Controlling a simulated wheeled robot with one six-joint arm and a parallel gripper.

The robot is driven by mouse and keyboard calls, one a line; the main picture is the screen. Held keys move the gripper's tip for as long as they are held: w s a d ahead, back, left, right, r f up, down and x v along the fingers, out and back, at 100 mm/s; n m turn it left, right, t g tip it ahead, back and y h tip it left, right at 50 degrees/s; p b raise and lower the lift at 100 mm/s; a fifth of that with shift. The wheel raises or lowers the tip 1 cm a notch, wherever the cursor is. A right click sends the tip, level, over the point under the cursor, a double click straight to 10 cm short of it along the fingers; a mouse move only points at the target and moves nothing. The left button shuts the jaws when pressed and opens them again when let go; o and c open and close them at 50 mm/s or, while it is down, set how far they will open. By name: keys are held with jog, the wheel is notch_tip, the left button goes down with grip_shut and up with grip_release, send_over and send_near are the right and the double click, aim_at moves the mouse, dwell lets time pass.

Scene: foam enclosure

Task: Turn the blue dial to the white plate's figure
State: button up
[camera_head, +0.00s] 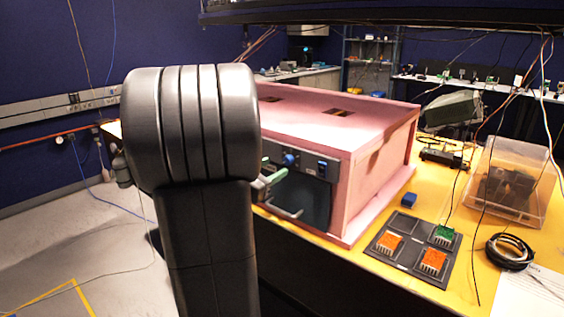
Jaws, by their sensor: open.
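The blue dial (290,160) is on the dark control strip along the top front of the pink foam enclosure. Its pointer direction is too small to tell. My gripper (274,179) shows only as pale green finger parts past the right edge of my arm, just below and left of the dial in the picture. It is open, and most of it is hidden. Contact with the dial cannot be made out.
The pink enclosure (382,150) stands on a yellow table (372,208), with a grey door handle (284,210) below the strip. To the right are a dark board (405,255) with orange and green modules, a small blue block (409,200), a black cable coil (509,252) and a clear box (510,180).

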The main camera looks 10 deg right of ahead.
aim_at(286, 162)
jog(key=shift+p+x, duration=0.3)
jog(key=shift+x, duration=2.25)
jog(key=c, duration=1)
jog(key=shift+f, duration=0.1)
